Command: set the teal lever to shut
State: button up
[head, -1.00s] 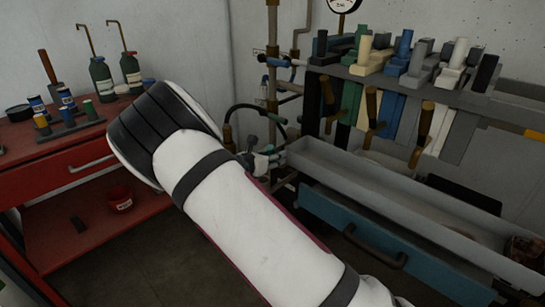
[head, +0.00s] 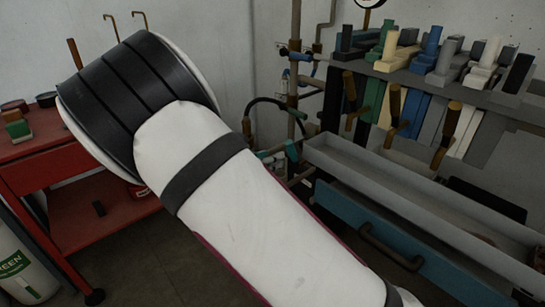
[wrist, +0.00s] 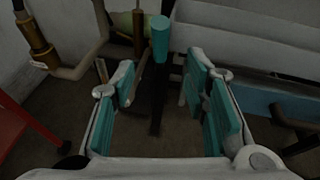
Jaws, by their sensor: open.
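The teal lever (wrist: 160,40) shows in the wrist view as a teal grip on a dark shaft, which runs downward in the picture. My gripper (wrist: 159,78) is open, with teal pads on both fingers. The lever appears in the gap between the fingers, with clear space on both sides; how deep it stands between them I cannot tell. In the head view my gripper (head: 280,152) is partly hidden by my white arm, beside the left end of a grey trough. I cannot make out the lever there.
The grey trough (head: 400,193) and a blue drawer front with a dark handle (head: 390,248) lie right. Above is a rack of coloured blocks (head: 440,75). Brass and grey pipes (head: 293,95) stand behind. A red bench (head: 60,160) and a white canister (head: 22,262) are left.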

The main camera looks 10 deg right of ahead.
jog(key=shift+s+a+f, duration=0.1)
jog(key=shift+s+a, duration=0.05)
jog(key=shift+a, duration=0.1)
jog(key=c, duration=0.5)
jog(key=shift+g+y, duration=0.3)
jog(key=shift+y, duration=0.1)
jog(key=s+a+p, duration=0.1)
jog(key=s+a+f, duration=0.1)
jog(key=s+a+p, duration=0.1)
jog(key=a, duration=0.1)
jog(key=shift+s+f+p, duration=0.15)
jog(key=shift+f+p, duration=0.2)
jog(key=shift+f, duration=0.05)
grip_shut()
jog(key=b, duration=0.2)
send_near(293, 153)
jog(key=w+d+f, duration=0.3)
jog(key=w+f, duration=0.1)
jog(key=shift+f, duration=0.3)
jog(key=shift+w, duration=0.15)
